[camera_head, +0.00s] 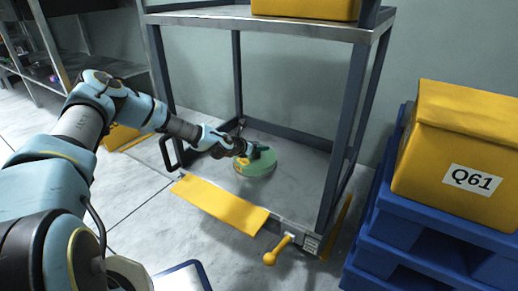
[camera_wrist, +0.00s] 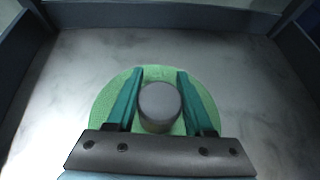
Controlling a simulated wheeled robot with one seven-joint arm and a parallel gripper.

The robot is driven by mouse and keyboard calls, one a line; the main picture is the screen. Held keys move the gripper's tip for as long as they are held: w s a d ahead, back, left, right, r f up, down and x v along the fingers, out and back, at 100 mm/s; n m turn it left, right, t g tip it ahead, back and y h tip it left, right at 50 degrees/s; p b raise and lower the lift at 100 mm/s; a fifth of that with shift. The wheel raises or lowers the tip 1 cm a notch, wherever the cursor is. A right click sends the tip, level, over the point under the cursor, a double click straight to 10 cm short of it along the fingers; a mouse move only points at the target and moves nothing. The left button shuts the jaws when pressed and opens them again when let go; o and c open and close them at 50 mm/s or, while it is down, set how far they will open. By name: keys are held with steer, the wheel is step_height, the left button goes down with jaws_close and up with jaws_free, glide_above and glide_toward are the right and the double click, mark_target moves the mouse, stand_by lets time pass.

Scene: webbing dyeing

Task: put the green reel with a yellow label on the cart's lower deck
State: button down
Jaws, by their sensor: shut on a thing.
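The green reel (camera_head: 256,168) is at the cart's lower deck (camera_head: 292,158), with a yellow patch on its left side in the head view. In the wrist view the reel (camera_wrist: 103,107) is a green disc with a grey round hub (camera_wrist: 160,103). My gripper (camera_head: 262,152) reaches in from the left, above the reel. In the wrist view its two teal fingers (camera_wrist: 158,100) are shut on the hub from both sides. The reel looks level; I cannot tell whether it touches the deck.
The cart's upper deck (camera_head: 285,23) carries a yellow box (camera_head: 305,8) above my arm. Posts stand at the cart's corners. A yellow flap (camera_head: 219,203) and a yellow handle (camera_head: 277,250) are at the front edge. Blue pallets (camera_head: 400,250) with a yellow Q61 box (camera_head: 455,150) stand right.

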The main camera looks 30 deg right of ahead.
steer(key=shift+c, duration=1.4)
jaws_free()
